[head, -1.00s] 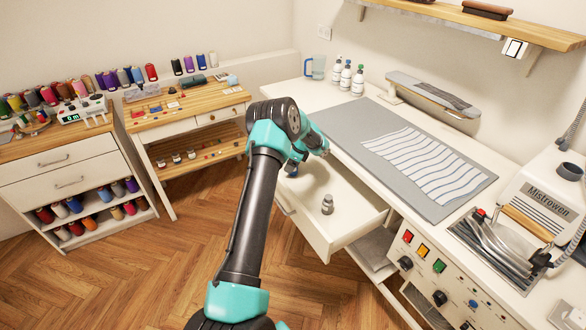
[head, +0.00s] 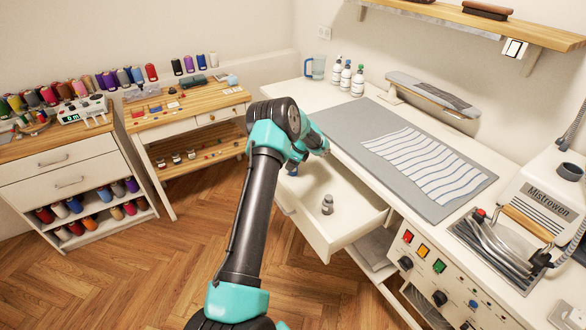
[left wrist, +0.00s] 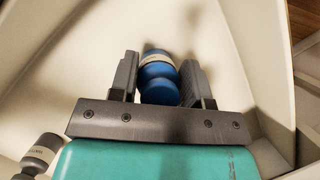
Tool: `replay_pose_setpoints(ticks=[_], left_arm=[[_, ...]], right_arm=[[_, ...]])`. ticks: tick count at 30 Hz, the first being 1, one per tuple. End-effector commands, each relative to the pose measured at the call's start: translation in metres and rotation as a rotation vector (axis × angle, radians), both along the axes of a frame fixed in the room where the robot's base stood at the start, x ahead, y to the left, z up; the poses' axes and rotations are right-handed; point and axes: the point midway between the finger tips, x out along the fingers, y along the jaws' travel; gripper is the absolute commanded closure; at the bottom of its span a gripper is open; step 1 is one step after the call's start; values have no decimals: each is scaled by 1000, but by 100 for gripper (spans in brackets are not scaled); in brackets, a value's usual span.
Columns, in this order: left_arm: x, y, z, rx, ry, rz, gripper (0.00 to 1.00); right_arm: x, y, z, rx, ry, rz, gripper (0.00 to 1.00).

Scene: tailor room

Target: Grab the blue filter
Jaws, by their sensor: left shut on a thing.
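The blue filter (left wrist: 157,82), a rounded blue piece with a pale label band, is between the two fingers of my left gripper (left wrist: 158,72) in the left wrist view. The gripper is shut on it. In the head view my left gripper (head: 294,163) is over the open white drawer (head: 358,223), and a bit of the blue filter (head: 292,171) shows below the arm. I cannot tell how far the filter is above the drawer floor. My right gripper is not in view.
The drawer walls surround the gripper. The white worktop with a grey mat (head: 350,140) lies behind, with several bottles (head: 346,76) and a blue mug (head: 315,67).

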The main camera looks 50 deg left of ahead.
Motion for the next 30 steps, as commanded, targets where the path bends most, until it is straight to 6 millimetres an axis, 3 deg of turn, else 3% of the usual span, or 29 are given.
replay_pose_setpoints(ticks=[11, 24, 30], left_arm=[[1, 0, 14, 2, -3, 0, 81], [1, 0, 86, 2, -3, 0, 81], [0, 0, 100, 0, 0, 0, 81]], right_arm=[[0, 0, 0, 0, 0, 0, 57], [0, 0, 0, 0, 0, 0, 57], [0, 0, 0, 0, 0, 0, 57]])
